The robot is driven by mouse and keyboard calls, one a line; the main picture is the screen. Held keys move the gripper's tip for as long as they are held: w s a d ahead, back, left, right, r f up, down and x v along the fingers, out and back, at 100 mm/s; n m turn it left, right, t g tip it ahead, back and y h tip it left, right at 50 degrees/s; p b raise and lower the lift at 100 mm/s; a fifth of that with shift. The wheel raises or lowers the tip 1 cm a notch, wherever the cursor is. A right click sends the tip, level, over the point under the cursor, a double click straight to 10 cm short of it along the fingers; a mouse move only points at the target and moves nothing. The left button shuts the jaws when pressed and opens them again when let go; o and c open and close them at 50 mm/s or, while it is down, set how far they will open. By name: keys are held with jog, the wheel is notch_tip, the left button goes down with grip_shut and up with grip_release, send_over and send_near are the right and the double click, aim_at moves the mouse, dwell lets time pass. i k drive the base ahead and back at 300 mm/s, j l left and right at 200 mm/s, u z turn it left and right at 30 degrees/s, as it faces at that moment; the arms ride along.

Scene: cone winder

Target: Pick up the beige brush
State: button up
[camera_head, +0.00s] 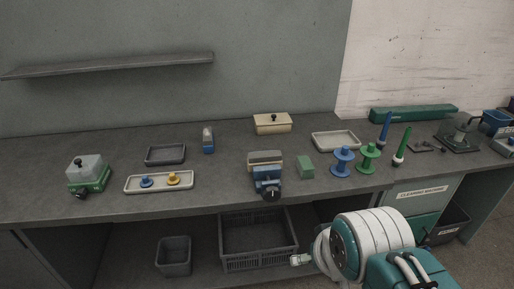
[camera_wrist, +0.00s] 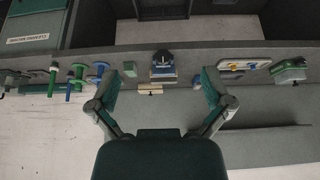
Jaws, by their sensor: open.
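A beige block with a small dark knob on top (camera_head: 272,124), the only clearly beige loose thing that could be the brush, lies at the back middle of the grey worktop. I see no bristles on it. It also shows in the wrist view as a pale bar (camera_wrist: 149,92), between my fingers in the picture but well beyond them. My gripper (camera_wrist: 160,80) is open and empty, its two fingers spread wide. In the head view my white and teal arm stands at the front right, below the worktop edge, and my fingers cannot be made out.
A blue device (camera_head: 267,178) stands in front of the beige block, with a green block (camera_head: 305,166) beside it. A pale tray (camera_head: 336,141), blue and green spools (camera_head: 343,160) and upright cones stand to the right. A wall shelf (camera_head: 110,65) hangs at upper left.

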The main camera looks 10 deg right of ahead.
aim_at(259, 158)
jog(key=i, duration=1)
